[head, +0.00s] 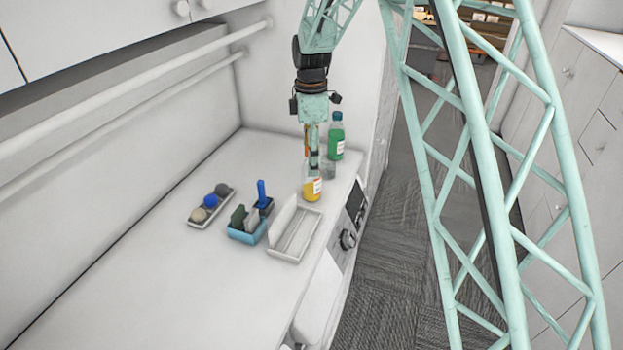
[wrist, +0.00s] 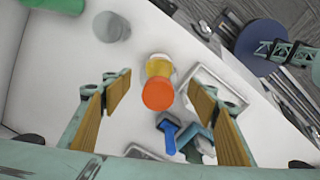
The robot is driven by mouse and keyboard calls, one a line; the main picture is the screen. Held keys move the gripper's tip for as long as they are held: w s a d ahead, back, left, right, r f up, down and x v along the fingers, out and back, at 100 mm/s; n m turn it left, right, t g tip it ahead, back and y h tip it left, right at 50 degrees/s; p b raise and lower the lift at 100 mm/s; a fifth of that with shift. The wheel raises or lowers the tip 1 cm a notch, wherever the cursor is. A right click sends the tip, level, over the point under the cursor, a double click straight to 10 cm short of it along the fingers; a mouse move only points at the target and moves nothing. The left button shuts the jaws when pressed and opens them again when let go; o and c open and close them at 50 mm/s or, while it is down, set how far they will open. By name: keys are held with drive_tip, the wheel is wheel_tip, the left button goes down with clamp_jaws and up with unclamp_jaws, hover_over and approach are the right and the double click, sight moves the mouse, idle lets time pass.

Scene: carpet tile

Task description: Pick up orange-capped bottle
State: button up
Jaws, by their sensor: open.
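The orange-capped bottle (wrist: 158,92) stands on the white counter, its orange cap facing the camera and its yellow body showing behind it in the wrist view. In the head view its yellow lower part with a white label (head: 312,189) shows below my gripper (head: 313,158), which hides most of the top. My gripper (wrist: 154,98) is open in the wrist view. One finger is on each side of the bottle, with gaps between the pads and the bottle. The pads do not appear to touch it.
A green bottle (head: 337,140) and a clear glass (head: 328,169) stand close behind. In front are a white tray (head: 287,255), a blue caddy (head: 246,236) with sponges and a brush, and a tray of balls (head: 195,222). The counter's near left is clear.

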drive_tip(key=shift+f, duration=0.1)
idle(0.3)
drive_tip(key=shift+w+d+f+p, duration=0.15)
drive_tip(key=shift+f+p, duration=0.4)
drive_tip(key=shift+f, duration=2)
drive_tip(key=c, duration=1)
